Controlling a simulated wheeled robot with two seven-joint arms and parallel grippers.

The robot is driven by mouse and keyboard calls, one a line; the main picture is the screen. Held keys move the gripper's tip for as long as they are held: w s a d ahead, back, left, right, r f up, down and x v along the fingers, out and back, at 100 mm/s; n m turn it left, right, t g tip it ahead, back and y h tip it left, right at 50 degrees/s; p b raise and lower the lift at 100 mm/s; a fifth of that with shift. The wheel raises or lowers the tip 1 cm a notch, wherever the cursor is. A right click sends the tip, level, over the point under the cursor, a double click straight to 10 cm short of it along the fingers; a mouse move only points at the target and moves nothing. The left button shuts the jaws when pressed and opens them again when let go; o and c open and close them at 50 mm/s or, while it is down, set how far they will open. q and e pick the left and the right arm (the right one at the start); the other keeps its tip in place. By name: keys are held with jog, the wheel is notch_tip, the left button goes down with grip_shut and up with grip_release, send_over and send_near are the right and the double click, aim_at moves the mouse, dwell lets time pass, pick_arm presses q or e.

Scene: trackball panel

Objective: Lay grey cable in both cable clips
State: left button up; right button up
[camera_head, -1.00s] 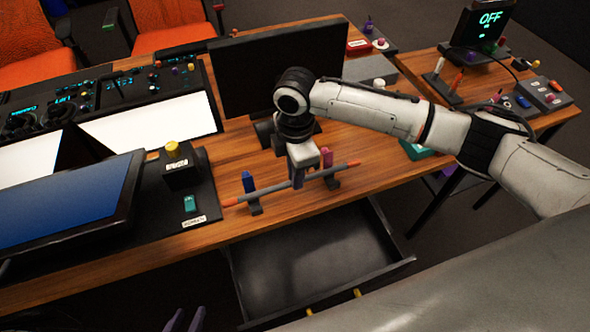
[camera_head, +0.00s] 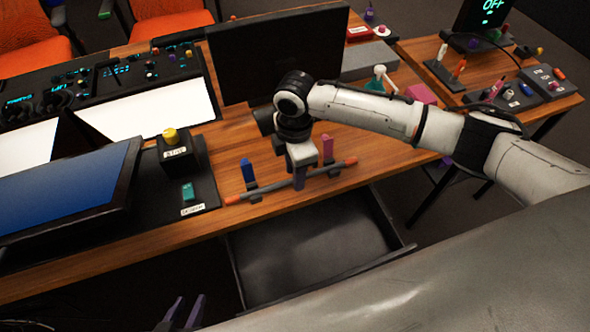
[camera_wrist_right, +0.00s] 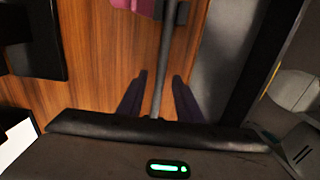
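The grey cable (camera_head: 272,188) with orange ends lies along the table's front edge. It crosses the base of the blue clip (camera_head: 247,171) on the left and of the pink clip (camera_head: 328,149) on the right. I cannot tell whether it is seated in either. My right gripper (camera_head: 299,182) points down at the cable's middle. In the right wrist view its fingers (camera_wrist_right: 159,76) stand apart, with the cable (camera_wrist_right: 166,50) between them and gaps on both sides. The pink clip (camera_wrist_right: 130,4) shows at the top edge there. My left gripper (camera_head: 184,312) is open and empty at the bottom, away from the cable.
An open drawer (camera_head: 310,245) juts out below the cable. A black box with a yellow knob (camera_head: 170,137) and a teal switch (camera_head: 188,191) stand to the left. A monitor (camera_head: 275,55) stands behind my right gripper.

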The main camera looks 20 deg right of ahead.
notch_tip(320, 180, up, 10)
jog(key=shift+r, duration=0.2)
dwell(0.5)
